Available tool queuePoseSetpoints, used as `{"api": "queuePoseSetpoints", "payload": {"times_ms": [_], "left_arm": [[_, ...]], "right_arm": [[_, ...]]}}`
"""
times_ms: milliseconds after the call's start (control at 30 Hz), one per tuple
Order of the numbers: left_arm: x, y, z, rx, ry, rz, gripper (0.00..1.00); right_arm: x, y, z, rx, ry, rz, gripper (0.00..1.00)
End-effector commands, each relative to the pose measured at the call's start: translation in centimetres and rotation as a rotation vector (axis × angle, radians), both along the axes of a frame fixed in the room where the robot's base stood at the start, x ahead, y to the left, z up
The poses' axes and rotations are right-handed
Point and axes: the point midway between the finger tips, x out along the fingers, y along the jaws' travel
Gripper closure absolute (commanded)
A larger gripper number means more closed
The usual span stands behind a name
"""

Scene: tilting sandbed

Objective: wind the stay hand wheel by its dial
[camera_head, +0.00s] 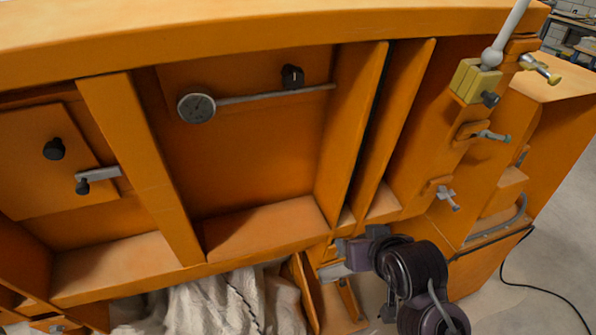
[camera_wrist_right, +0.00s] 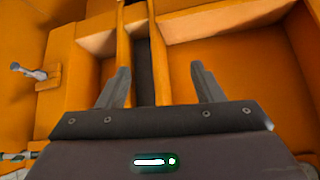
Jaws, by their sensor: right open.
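A round dial (camera_head: 197,107) with a grey face sits at the left end of a thin rod (camera_head: 260,95) on the upper orange panel. A black knob (camera_head: 292,77) is beside the rod. I cannot make out a hand wheel for certain. My right gripper (camera_head: 347,256) is low in the head view, below and to the right of the dial and well apart from it. In the right wrist view the right gripper (camera_wrist_right: 163,82) is open and empty, its fingers facing orange ribs. The dial is not visible there. My left gripper is not in view.
Orange ribs (camera_head: 350,135) stand out right of the dial panel. A yellow block (camera_head: 475,82) with a pale rod and small clamps (camera_head: 483,136) are at the right. Black knobs (camera_head: 54,149) are at the left. Crumpled pale cloth (camera_head: 215,303) lies below.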

Motion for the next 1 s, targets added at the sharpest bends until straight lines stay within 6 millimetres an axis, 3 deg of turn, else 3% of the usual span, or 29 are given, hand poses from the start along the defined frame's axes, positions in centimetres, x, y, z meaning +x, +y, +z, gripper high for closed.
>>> {"api": "queuePoseSetpoints", "payload": {"times_ms": [33, 200, 300, 400, 500, 600, 1000], "left_arm": [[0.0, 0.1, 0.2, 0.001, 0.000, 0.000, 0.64], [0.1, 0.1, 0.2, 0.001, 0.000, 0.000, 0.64], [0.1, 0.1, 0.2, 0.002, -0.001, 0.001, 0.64], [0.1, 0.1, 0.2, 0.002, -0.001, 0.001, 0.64], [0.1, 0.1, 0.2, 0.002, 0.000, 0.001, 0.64], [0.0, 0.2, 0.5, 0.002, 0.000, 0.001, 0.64], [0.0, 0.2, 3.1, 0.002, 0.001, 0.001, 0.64]], "right_arm": [[1.9, 1.3, 4.0, 0.035, -0.104, 0.006, 0.40], [6.2, 5.6, 15.4, 0.159, -0.411, 0.037, 0.40], [7.3, 7.6, 20.7, 0.216, -0.546, 0.062, 0.40], [7.6, 8.9, 24.3, 0.255, -0.638, 0.083, 0.40], [7.7, 9.7, 26.2, 0.274, -0.684, 0.096, 0.40], [8.1, 10.0, 26.8, 0.281, -0.696, 0.098, 0.40], [13.6, 12.0, 26.9, 0.279, -0.694, 0.097, 0.40]]}}
